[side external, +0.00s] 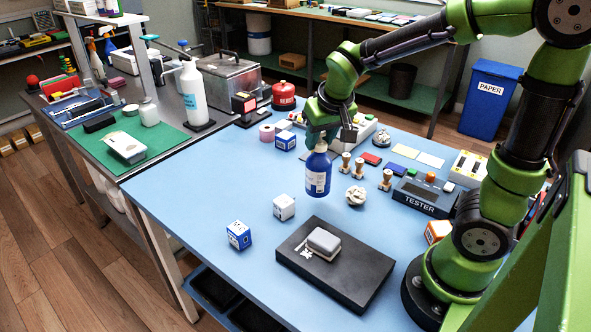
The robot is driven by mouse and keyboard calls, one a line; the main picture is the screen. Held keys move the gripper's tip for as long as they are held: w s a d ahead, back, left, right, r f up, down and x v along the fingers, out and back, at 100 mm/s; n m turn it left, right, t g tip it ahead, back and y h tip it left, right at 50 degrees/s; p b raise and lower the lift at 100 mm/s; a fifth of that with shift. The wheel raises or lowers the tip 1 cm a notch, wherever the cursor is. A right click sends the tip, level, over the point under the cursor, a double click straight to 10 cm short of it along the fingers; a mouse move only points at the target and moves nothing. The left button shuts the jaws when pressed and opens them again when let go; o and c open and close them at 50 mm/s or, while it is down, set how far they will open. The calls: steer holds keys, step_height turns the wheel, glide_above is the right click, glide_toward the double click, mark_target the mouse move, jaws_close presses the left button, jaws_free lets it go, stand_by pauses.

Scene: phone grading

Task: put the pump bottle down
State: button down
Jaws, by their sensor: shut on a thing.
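The pump bottle (318,176) is blue with a white label. It is upright over the blue table (190,188), near the middle of the side external view. My gripper (322,137) is above it, shut on its top, and hides the pump head. I cannot tell from this view whether the bottle's base touches the table or hangs a little above it.
Small boxes (284,207) and a black slab (335,265) with a grey object lie in front. Wooden stamps (359,168), a crumpled ball (356,195) and the tester (425,198) stand to the right. The table's left part is clear.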

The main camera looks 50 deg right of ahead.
steer(key=w+a+r+n+y, duration=0.1)
steer(key=w+a+r, duration=0.1)
steer(key=w+a, duration=0.5)
steer(key=w+a+r+n, duration=0.2)
steer(key=w+a, duration=0.3)
steer(key=w, duration=0.5)
step_height(320, 180, down, 9)
steer(key=shift+a, duration=0.2)
steer(key=shift+s+f, duration=0.1)
steer(key=shift+f, duration=0.05)
steer(key=shift+f, duration=0.1)
steer(key=c, duration=0.8)
jaws_free()
steer(key=shift+o, duration=0.2)
